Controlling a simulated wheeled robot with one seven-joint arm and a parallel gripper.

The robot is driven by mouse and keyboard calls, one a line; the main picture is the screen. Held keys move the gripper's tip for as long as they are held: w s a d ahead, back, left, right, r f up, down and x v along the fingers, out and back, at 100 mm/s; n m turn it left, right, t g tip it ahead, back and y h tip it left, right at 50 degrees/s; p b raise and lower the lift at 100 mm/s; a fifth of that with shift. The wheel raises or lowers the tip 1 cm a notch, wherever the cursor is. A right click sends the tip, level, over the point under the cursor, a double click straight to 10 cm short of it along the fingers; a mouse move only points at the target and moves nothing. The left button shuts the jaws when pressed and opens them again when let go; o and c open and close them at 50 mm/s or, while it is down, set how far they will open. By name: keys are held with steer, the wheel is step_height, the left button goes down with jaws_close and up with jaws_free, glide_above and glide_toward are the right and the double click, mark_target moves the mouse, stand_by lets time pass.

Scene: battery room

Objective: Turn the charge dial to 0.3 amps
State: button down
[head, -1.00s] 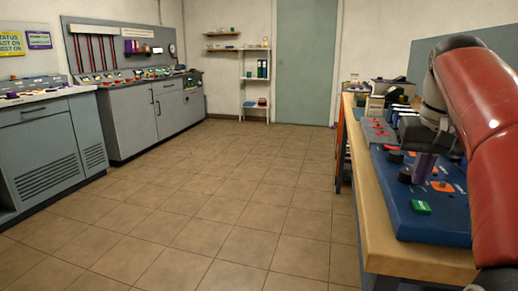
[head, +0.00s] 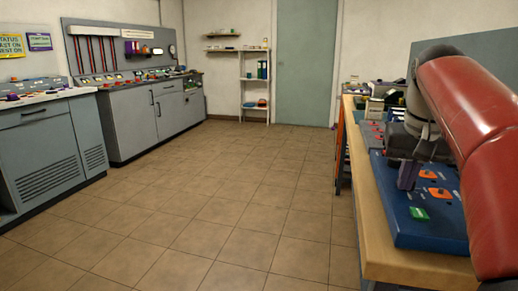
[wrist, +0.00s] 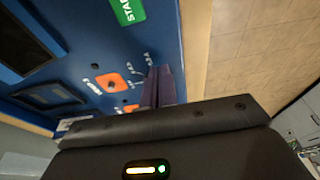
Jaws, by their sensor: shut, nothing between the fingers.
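The blue charger panel (head: 400,225) lies on the wooden bench at the right of the head view; it also fills the upper left of the wrist view (wrist: 75,25). My gripper (head: 405,185) is shut and empty, its purple fingers pointing down at the panel. In the wrist view, the shut fingertips (wrist: 161,70) are over the panel's edge area, beside small white scale marks. The charge dial is not clearly visible; it appears hidden by the fingers, so I cannot tell its setting or whether I touch it.
A green START label (wrist: 128,10) and an orange plate with a dark centre (wrist: 110,83) lie near the fingers. The bench's wooden edge (head: 375,225) borders the panel. Grey cabinets (head: 155,115) stand across the open tiled floor (head: 230,190).

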steer(key=shift+a, duration=0.1)
stand_by(0.4)
steer(key=shift+s+a, duration=0.15)
steer(key=shift+s, duration=0.1)
steer(key=shift+r, duration=0.15)
steer(key=shift+w+v, duration=0.2)
steer(key=shift+v, duration=0.7)
steer(key=shift+w+v, duration=0.2)
steer(key=shift+v, duration=0.75)
steer(key=shift+w+v, duration=0.2)
steer(key=shift+v, duration=0.7)
steer(key=shift+r, duration=0.2)
steer(key=shift+s+d+f+b, duration=0.1)
steer(key=shift+d+f+b, duration=0.35)
steer(key=shift+f, duration=0.55)
steer(key=shift+s+d+f+b, duration=0.1)
steer(key=shift+d+f+b, duration=0.35)
steer(key=shift+f, duration=0.6)
steer(key=shift+s+d+f+b, duration=0.1)
steer(key=shift+d+f+b, duration=0.2)
steer(key=shift+d+f, duration=0.5)
